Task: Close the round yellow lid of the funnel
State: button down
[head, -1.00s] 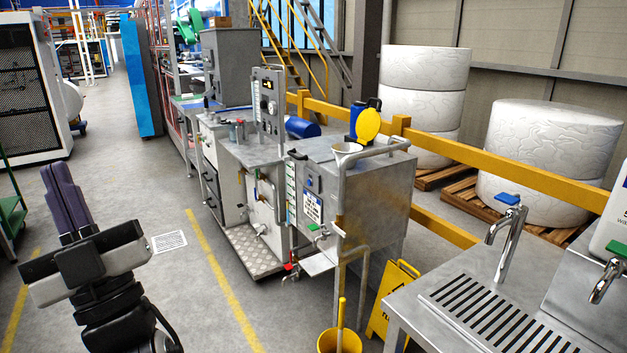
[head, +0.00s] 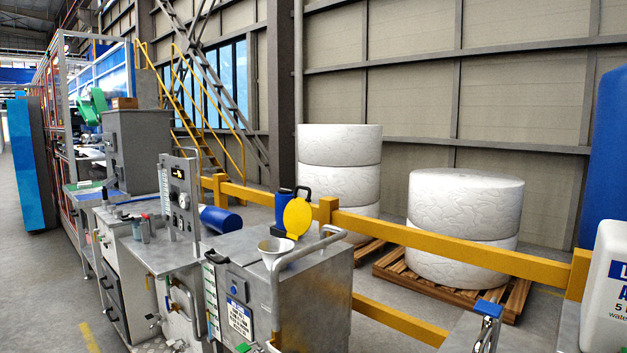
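The round yellow lid (head: 297,217) stands upright, raised at the back right of the funnel. The funnel (head: 276,247) is a pale, wide-mouthed cone on top of the metal cabinet (head: 318,275), and its mouth is uncovered. A bent metal handrail (head: 308,245) runs over the cabinet top just right of the funnel. A blue container (head: 284,205) shows behind the lid. My gripper is not in view in the head view now.
A yellow guard rail (head: 450,253) runs behind the cabinet. A control panel (head: 181,195) stands to its left, with a blue cylinder (head: 221,219) beyond. A white canister (head: 608,290) and tap (head: 487,325) are at lower right.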

aim_at(298, 214)
jog(key=i+j+z, duration=0.1)
jog(key=i+j, duration=0.2)
jog(key=i+j+z, duration=0.1)
jog(key=i+j, duration=0.15)
jog(key=i+j+z, duration=0.15)
jog(key=i+j, duration=0.15)
jog(key=i+j+z, duration=0.1)
jog(key=i+j, duration=0.15)
jog(key=j, duration=0.2)
jog(key=i+j+z, duration=0.1)
jog(key=i+j, duration=0.15)
jog(key=j, duration=0.15)
jog(key=i+j+z, duration=0.1)
jog(key=j, duration=0.3)
jog(key=i+j+z, duration=0.15)
jog(key=i+j, duration=0.15)
jog(key=j, duration=0.1)
